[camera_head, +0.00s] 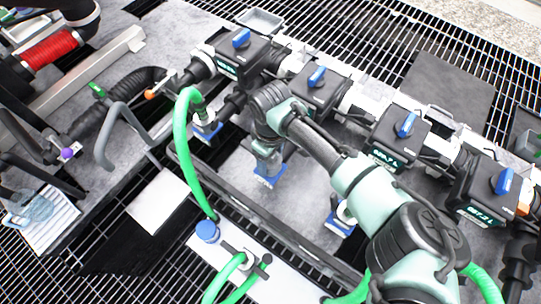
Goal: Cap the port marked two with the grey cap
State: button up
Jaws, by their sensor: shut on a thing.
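Three blue plates stand in a slanting row at the ports: a left one (205,132), a middle one (268,178) and a right one (340,225). Their marks are too small to read. A green hose joins the left port. A pale round port end shows above the right plate. My gripper (267,157) points down at the middle port, just above its plate. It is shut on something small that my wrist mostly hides. I cannot make out whether that is the grey cap, and no grey cap shows clearly elsewhere.
Several black meter units with blue handles (319,77) line the manifold behind my arm. A green hose (182,150) arches at the left. A blue round knob or cap (207,231) sits on the front white panel. A red coil (50,48) and black pipes crowd the far left.

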jog(key=shift+f, duration=0.3)
jog(key=o, duration=1.5)
jog(key=shift+o, duration=0.2)
notch_tip(320, 180, up, 13)
jog(key=shift+p, duration=0.35)
jog(key=shift+c, duration=0.2)
